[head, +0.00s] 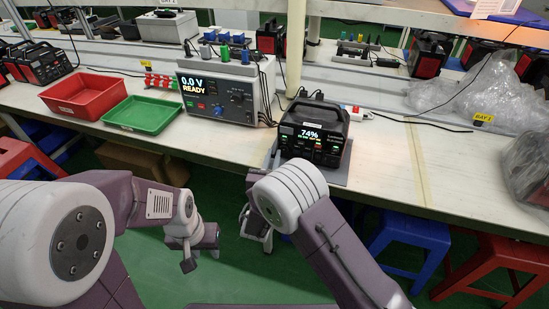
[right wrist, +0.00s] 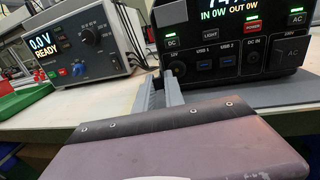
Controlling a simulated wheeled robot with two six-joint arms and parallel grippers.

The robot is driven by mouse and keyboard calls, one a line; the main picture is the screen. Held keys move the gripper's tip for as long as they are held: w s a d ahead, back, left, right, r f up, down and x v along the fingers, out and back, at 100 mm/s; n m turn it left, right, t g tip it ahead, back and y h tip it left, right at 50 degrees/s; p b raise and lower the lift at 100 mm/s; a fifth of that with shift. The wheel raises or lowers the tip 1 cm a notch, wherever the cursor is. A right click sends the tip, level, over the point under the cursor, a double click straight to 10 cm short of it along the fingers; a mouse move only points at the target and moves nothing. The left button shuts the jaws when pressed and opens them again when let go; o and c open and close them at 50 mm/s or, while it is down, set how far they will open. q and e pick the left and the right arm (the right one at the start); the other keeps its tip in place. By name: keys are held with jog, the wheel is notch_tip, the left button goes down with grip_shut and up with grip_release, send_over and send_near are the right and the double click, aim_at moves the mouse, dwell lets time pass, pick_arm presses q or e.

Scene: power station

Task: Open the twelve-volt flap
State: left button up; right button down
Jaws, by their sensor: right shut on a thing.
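The black power station (head: 313,133) stands on a grey mat on the bench, its lit display facing me. In the right wrist view its front panel (right wrist: 238,48) shows buttons, USB ports and a DC IN socket. The twelve-volt flap (right wrist: 179,69) appears as a small dark round cover at the panel's lower left, partly hidden by my fingers. My right gripper (right wrist: 168,82) is shut at the flap's near edge; the exact grip is hidden. In the head view my left gripper (head: 188,259) hangs low in front of the bench, away from the power station; its jaws are unclear.
A power supply (head: 222,91) reading READY stands left of the power station. A green tray (head: 143,115) and a red tray (head: 84,96) lie further left.

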jog(key=m+h, duration=0.1)
jog(key=h, duration=0.1)
jog(key=a+m+g+h+b, duration=0.1)
jog(key=shift+w+a+f+m+h, duration=0.1)
jog(key=shift+w+m+h, duration=0.15)
jog(key=shift+m+h, duration=0.05)
jog(key=shift+w+a+f+m+g+h+b, duration=0.1)
jog(key=shift+m+g+h+b, duration=0.1)
jog(key=shift+m+g+h, duration=0.3)
jog(key=shift+w+a+m+g+h+b, duration=0.1)
jog(key=shift+m+g+h+b, duration=0.15)
jog(key=shift+h, duration=0.45)
jog(key=shift+w+a+m+g+h+b, duration=0.1)
jog(key=shift+w+m+g+h+b, duration=0.05)
jog(key=shift+m+g+h+b, duration=0.5)
jog(key=shift+w+a+m+g+h+b, duration=0.1)
jog(key=shift+m+g+h+b, duration=0.25)
jog(key=shift+m+h, duration=0.4)
jog(key=shift+w+m+g+h+b, duration=0.15)
jog(key=shift+m+g+h+b, duration=0.25)
jog(key=shift+g+h, duration=0.3)
jog(key=shift+r, duration=0.25)
jog(key=c, duration=1.5)
grip_release()
